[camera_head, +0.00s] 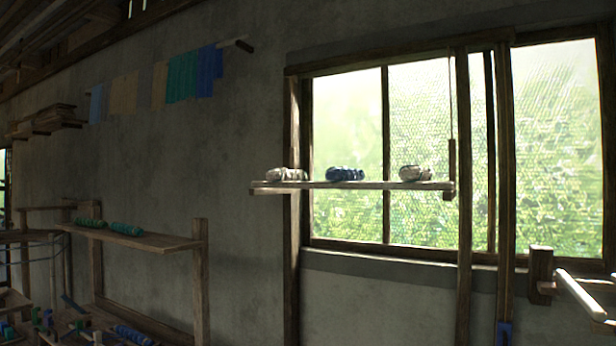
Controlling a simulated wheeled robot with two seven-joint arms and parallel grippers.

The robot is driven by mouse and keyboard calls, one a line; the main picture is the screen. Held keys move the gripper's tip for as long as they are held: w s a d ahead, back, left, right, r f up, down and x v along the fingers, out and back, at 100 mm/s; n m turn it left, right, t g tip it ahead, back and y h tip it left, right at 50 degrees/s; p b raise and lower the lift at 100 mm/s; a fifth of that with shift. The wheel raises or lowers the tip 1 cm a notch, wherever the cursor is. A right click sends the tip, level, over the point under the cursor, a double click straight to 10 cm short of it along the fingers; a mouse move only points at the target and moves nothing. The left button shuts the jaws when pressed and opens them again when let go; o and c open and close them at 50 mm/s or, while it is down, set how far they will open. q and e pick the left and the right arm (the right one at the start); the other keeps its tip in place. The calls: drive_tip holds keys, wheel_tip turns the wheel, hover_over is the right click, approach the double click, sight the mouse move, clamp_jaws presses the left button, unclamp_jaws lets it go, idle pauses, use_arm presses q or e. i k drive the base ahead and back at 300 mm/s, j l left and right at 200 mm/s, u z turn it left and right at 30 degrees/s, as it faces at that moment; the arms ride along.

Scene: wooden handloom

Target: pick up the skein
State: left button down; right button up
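Several skeins show. On the shelf before the window lie a pale skein (286,174) at the left, a dark blue skein (345,174) in the middle and a greyish white skein (414,173) at the right. On the lower left shelf lie two green skeins, one farther left (90,222) and one nearer the middle (127,229). A blue skein (133,335) lies low at the left. Which one is the task's skein I cannot tell. Neither of my grippers is in view.
The window shelf (370,185) is a narrow plank with upright posts beside it. A wooden shelf (160,241) with posts stands at the left. A pale bar (580,293) juts in at the lower right. Coloured cloths (185,76) hang on the wall.

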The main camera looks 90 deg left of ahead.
sight(335, 175)
drive_tip(key=u, duration=2.55)
drive_tip(key=i+l+u, duration=0.25)
drive_tip(key=i+l, duration=0.35)
drive_tip(key=i, duration=0.1)
